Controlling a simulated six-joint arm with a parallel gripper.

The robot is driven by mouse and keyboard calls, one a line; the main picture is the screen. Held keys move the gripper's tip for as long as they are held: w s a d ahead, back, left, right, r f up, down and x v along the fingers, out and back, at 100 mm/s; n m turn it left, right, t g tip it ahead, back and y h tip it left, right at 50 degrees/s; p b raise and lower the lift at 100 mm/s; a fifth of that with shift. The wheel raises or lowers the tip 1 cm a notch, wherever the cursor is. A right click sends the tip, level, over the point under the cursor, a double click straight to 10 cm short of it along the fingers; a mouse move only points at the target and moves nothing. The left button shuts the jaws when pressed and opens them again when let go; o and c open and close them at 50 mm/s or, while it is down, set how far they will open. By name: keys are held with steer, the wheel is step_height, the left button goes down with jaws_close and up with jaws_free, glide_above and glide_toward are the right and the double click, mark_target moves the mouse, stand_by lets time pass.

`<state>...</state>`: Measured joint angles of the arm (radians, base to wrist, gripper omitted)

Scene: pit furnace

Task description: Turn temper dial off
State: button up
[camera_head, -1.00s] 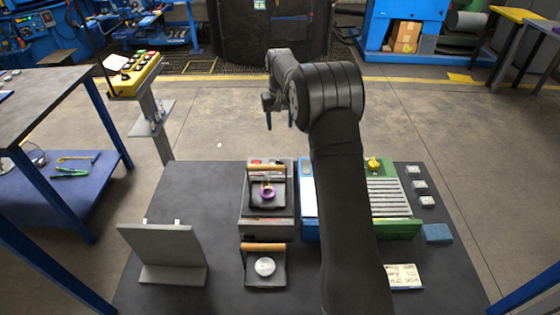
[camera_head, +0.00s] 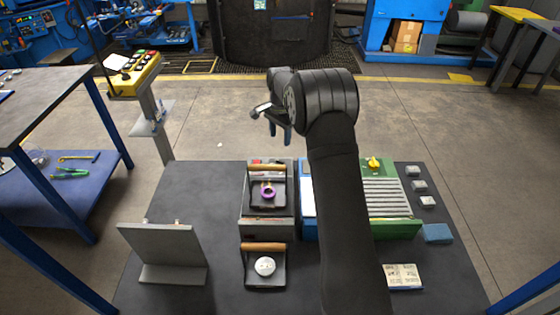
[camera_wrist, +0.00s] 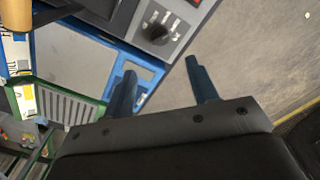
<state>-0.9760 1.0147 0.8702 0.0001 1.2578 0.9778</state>
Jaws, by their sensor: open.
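A black dial (camera_wrist: 157,33) sits on a grey panel with white markings in the wrist view, close to a blue-framed unit. Its pointer setting is too small to read. I cannot pick the dial out in the head view. My gripper (camera_wrist: 160,67) is open and empty, its two blue fingers apart; the dial shows beyond the fingertips, not touched. In the head view my gripper (camera_head: 280,134) hangs above the far edge of the dark table, past the grey unit (camera_head: 266,228) with a wooden handle and a purple ring.
The green slatted unit (camera_head: 400,229) stands right of the grey unit. Small grey blocks (camera_head: 420,186), a blue block (camera_head: 437,233) and a booklet (camera_head: 402,276) lie at the right. A grey upright plate (camera_head: 163,245) stands at the left. A dark tray (camera_head: 265,281) holds a white disc.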

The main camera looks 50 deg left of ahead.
mark_target(280, 161)
step_height(280, 161, down, 12)
steer(key=shift+f, duration=0.25)
steer(key=c, duration=0.9)
